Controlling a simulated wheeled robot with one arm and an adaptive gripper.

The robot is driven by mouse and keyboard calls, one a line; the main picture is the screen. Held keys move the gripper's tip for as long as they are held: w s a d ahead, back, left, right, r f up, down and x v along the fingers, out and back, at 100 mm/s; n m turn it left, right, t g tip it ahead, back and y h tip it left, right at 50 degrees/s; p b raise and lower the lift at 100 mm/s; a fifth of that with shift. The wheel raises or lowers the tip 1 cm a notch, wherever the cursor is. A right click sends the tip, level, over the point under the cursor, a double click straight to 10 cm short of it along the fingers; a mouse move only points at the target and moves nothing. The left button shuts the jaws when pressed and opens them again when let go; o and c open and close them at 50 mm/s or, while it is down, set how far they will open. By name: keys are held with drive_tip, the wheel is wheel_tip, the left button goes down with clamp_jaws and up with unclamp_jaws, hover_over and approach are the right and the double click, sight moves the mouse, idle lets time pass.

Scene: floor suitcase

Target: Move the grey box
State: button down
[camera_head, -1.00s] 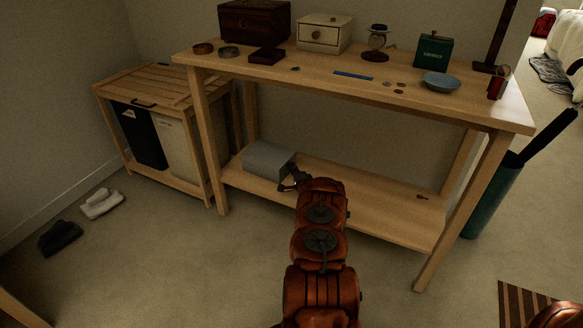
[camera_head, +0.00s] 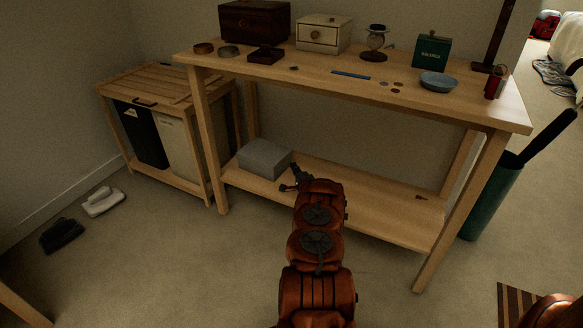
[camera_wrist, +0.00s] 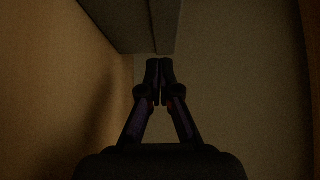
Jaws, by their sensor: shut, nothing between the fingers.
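The grey box (camera_head: 264,159) sits on the left part of the table's lower shelf (camera_head: 380,208). My gripper (camera_head: 286,188) is low over the shelf, just right of and in front of the box. In the wrist view its two fingertips (camera_wrist: 160,66) are together with nothing between them. A dark grey surface at the top of that view, probably the box (camera_wrist: 132,25), lies just beyond the fingertips. I cannot tell whether they touch it. My arm hides part of the shelf's front edge.
The tabletop (camera_head: 310,75) above the shelf carries boxes, a bowl (camera_head: 439,81) and small items. A wooden hamper (camera_head: 160,85) stands left, with shoes (camera_head: 103,201) on the floor. The shelf is mostly clear to the right, apart from a small item (camera_head: 421,197).

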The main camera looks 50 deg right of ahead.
drive_tip(key=p+v, duration=0.3)
drive_tip(key=v, duration=0.7)
drive_tip(key=shift+s, duration=0.3)
